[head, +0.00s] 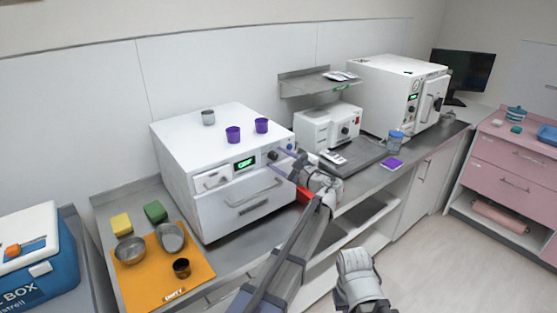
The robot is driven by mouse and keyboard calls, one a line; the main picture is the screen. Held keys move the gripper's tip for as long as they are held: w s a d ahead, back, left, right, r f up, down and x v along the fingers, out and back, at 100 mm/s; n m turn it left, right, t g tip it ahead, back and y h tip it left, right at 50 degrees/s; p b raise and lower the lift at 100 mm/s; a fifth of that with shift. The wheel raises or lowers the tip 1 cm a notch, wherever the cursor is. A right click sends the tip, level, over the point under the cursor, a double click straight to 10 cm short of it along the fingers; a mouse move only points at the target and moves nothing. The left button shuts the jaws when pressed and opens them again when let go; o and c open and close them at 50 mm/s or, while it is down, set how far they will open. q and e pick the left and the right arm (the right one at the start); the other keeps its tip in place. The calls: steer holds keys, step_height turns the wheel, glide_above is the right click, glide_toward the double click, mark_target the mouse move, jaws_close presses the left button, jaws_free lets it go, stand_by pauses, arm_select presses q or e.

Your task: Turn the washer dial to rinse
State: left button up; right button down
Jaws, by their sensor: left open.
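The washer (217,214) is a white box machine on the counter, with a green-lit display (245,163) and a drawer handle on its front. Its dark round dial (273,156) sits right of the display. My left gripper (280,161) is open in front of the washer's right side, its two slim fingers pointing toward the panel near the dial. I cannot tell whether either finger touches the dial. The dial's marks are too small to read. A pale grey arm part of mine shows at the bottom, but no right gripper fingers are visible.
An orange mat (150,290) with bowls lies at left. A smaller white device (318,124) with a knob stands to the right, behind a dark tray (358,157).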

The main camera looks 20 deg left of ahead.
arm_select(q)
steer(key=shift+a, duration=0.1)
jaws_close()
stand_by(0.6)
